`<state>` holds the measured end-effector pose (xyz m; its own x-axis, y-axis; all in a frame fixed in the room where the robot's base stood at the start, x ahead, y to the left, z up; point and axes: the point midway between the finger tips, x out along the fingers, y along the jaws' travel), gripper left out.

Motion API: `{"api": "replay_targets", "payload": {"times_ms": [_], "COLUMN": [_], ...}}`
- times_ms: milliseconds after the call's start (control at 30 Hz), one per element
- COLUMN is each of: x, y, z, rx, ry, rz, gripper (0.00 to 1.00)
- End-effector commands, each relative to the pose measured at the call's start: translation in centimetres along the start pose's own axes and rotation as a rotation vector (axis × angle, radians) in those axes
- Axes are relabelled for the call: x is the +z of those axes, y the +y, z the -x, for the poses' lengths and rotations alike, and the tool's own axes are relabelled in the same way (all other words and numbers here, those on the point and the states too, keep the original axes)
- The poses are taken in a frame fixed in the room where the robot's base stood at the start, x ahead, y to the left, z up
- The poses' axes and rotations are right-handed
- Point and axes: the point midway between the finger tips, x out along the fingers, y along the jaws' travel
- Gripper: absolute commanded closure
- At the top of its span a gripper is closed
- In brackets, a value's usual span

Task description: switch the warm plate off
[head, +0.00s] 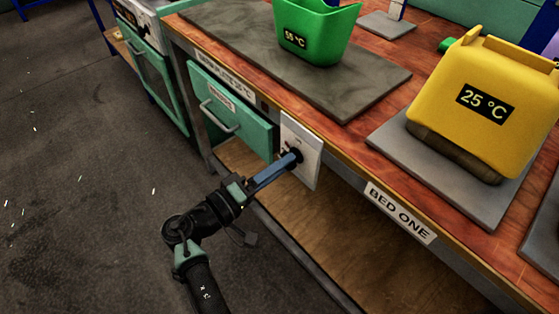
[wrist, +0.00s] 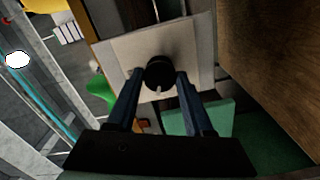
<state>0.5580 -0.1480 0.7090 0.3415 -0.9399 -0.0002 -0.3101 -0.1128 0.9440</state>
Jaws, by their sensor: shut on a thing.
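A black round knob (wrist: 160,72) sits on a pale switch panel (head: 306,174) on the bench front. It has a small light mark at its lower side in the wrist view. My gripper (head: 290,160) reaches it from the front, with its blue fingers on either side of the knob, shut on it. The fingers partly hide the knob in the head view. The panel's markings are too small to read. A dark grey slab (head: 235,40), seemingly the warm plate, lies on the bench top above and carries a green bin (head: 318,30) reading 55 °C.
A teal drawer (head: 232,110) with a handle is just left of the panel. A yellow container (head: 485,110) reading 25 °C stands on a grey plate (head: 390,140) to the right, above a BED ONE label (head: 400,213). A lower wooden shelf (head: 330,240) is bare. Open floor lies left.

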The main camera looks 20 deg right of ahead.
Motion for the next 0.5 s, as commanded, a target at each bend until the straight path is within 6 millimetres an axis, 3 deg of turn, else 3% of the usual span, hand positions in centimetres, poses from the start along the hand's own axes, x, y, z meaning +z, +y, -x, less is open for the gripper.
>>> {"api": "replay_targets", "payload": {"times_ms": [500], "x": [-0.09], "y": [0.33], "z": [0.06], "rx": [-0.001], "ry": [0.000], "rz": [0.489], "gripper": [1.00]}}
